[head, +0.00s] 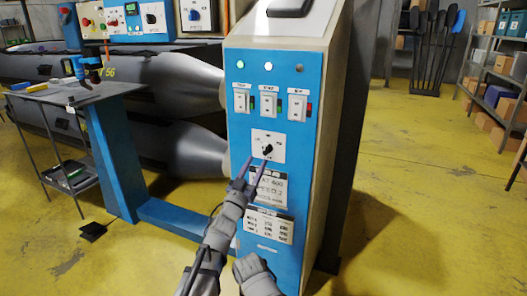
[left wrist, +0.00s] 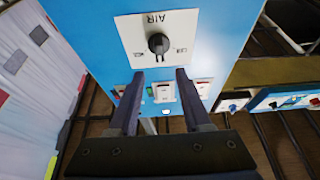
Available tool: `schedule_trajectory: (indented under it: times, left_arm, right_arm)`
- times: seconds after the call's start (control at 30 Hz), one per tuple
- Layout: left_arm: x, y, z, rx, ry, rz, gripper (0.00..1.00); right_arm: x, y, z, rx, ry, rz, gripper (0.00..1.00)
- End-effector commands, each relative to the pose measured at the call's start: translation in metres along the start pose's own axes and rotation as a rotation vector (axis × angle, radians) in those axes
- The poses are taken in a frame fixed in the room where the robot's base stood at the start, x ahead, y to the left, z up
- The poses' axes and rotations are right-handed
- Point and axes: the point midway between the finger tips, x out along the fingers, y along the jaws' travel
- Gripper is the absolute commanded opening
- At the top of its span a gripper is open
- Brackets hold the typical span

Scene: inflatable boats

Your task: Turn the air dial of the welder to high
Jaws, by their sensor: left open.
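The welder (head: 275,72) is a tall blue-fronted cabinet in the middle of the head view. Its air dial (head: 267,150) is a black knob on a white plate, below a row of switches. In the left wrist view the air dial (left wrist: 159,43) shows large, with the word AIR upside down on its plate. I cannot tell which mark the knob points at. My left gripper (head: 255,162) is open and empty, its two fingers reaching up toward the dial from below. In the left wrist view the left gripper's fingertips (left wrist: 159,75) are apart, just short of the knob.
Three white switches (head: 268,104) sit above the dial, and printed labels (head: 268,190) below it. A grey table (head: 75,94) and large grey cylindrical shapes (head: 170,85) stand at the left. Shelves with boxes (head: 500,75) stand at the right. The yellow floor (head: 420,190) is clear at right.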

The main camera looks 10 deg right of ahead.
Motion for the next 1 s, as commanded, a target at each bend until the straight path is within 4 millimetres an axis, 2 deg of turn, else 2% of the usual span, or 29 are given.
schedule_trajectory:
  times: [0.4,0.53,0.77,1.0]
  left_arm:
    - [0.062,-0.001,-0.001,-0.001,-0.001,0.000,0.49]
    - [0.070,0.000,0.000,0.000,-0.001,-0.001,0.49]
    - [0.070,0.000,0.000,0.000,-0.001,-0.001,0.49]
    - [0.070,0.000,0.000,0.000,-0.001,-0.001,0.23]
  right_arm:
    - [-0.025,0.003,0.002,0.005,-0.002,0.002,0.50]
    - [-0.027,0.003,0.002,0.005,-0.002,0.002,0.50]
    - [-0.026,0.003,0.002,0.005,-0.002,0.002,0.50]
    - [-0.026,0.003,0.002,0.005,-0.002,0.002,0.50]
